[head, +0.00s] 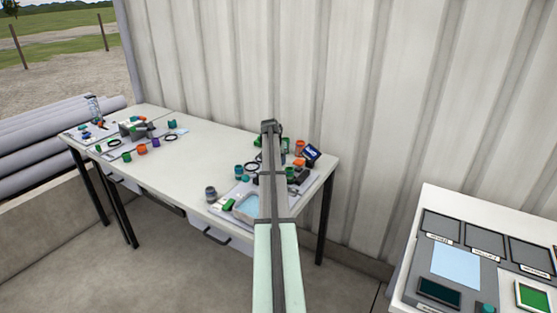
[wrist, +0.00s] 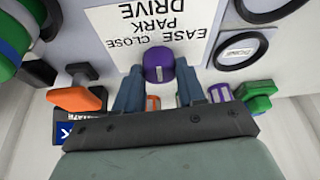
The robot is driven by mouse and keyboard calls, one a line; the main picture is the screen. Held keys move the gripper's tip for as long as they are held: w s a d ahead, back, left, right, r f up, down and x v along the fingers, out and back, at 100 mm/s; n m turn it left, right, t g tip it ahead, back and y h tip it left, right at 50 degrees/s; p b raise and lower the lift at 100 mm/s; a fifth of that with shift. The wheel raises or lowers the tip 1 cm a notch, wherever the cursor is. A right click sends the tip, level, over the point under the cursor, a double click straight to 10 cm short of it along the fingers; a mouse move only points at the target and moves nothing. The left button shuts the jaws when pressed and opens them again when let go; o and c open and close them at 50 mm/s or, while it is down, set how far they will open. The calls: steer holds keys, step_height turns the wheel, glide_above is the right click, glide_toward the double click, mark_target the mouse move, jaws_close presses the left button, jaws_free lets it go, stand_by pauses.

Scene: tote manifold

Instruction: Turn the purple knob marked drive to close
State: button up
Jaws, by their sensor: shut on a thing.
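The purple knob (wrist: 157,65) sits at the lower edge of a white label (wrist: 150,30) in the wrist view. The label reads DRIVE, PARK and EASE CLOSE. The knob has a small light mark on its face. My gripper (wrist: 159,75) has its two blue-grey fingers on either side of the knob and is shut on it. In the head view my arm reaches over the far table, and the knob cannot be made out there.
An orange-and-black part (wrist: 78,98) lies left of the fingers, and a green part (wrist: 257,95) lies right. A black ring marked DONE (wrist: 238,50) is near. In the head view, several small parts crowd the white table (head: 190,155), with a corrugated wall (head: 350,70) behind.

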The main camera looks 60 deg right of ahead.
steer(key=n+t, duration=0.1)
steer(key=n, duration=0.3)
steer(key=shift+s+n+t+y, duration=0.15)
steer(key=shift+n+t+y, duration=0.15)
steer(key=shift+n+t, duration=0.1)
steer(key=shift+d+n+t+y, duration=0.1)
steer(key=shift+n+t+y, duration=0.3)
steer(key=shift+n, duration=0.9)
steer(key=shift+d+n+t+y, duration=0.1)
steer(key=shift+n+t+y, duration=0.25)
steer(key=shift+n, duration=0.95)
steer(key=shift+a, duration=0.1)
steer(key=o, duration=1)
steer(key=shift+o, duration=0.2)
steer(key=shift+s+r, duration=0.1)
steer(key=v, duration=1.3)
steer(key=shift+r, duration=0.3)
steer(key=shift+a, duration=0.1)
